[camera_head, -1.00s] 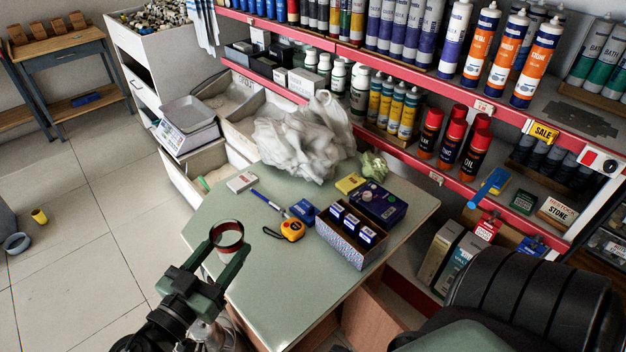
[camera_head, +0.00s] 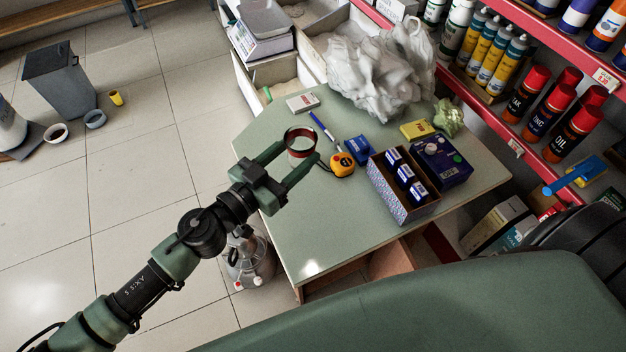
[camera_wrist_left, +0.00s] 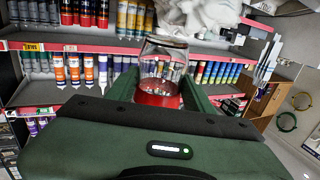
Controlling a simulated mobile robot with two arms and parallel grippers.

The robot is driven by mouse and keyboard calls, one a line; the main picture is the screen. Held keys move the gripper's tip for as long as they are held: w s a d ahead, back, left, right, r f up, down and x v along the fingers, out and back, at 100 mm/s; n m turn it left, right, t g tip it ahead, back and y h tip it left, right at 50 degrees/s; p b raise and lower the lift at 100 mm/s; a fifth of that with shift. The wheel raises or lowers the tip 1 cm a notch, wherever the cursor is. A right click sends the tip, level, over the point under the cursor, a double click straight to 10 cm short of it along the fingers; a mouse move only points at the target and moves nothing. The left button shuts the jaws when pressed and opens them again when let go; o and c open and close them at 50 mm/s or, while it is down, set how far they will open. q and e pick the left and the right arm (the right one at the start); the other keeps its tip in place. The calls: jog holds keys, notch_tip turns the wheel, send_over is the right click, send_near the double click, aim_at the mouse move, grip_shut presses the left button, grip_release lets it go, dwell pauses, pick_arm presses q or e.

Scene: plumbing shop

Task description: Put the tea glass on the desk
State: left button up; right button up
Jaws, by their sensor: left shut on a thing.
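The tea glass (camera_head: 301,143) is clear with dark red tea low inside it. My left gripper (camera_head: 297,158) is shut on the glass, one finger on each side. In the left wrist view the glass (camera_wrist_left: 161,72) stands upright between the fingers of the gripper (camera_wrist_left: 158,92). The pale green desk (camera_head: 300,225) lies below and around the glass in the head view. The head view does not show clearly whether the glass base touches the desk top. My right gripper is not in view.
A yellow tape measure (camera_head: 342,164) lies just right of the glass. A white plastic bag (camera_head: 375,75) sits behind. The desk's front left part is clear.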

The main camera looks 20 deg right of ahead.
pick_arm(q)
jog(key=shift+f+b, duration=4.5)
jog(key=shift+f, duration=4.45)
jog(key=shift+f, duration=0.15)
jog(key=o, duration=1.4)
jog(key=shift+r, duration=0.25)
jog(key=v, duration=1.2)
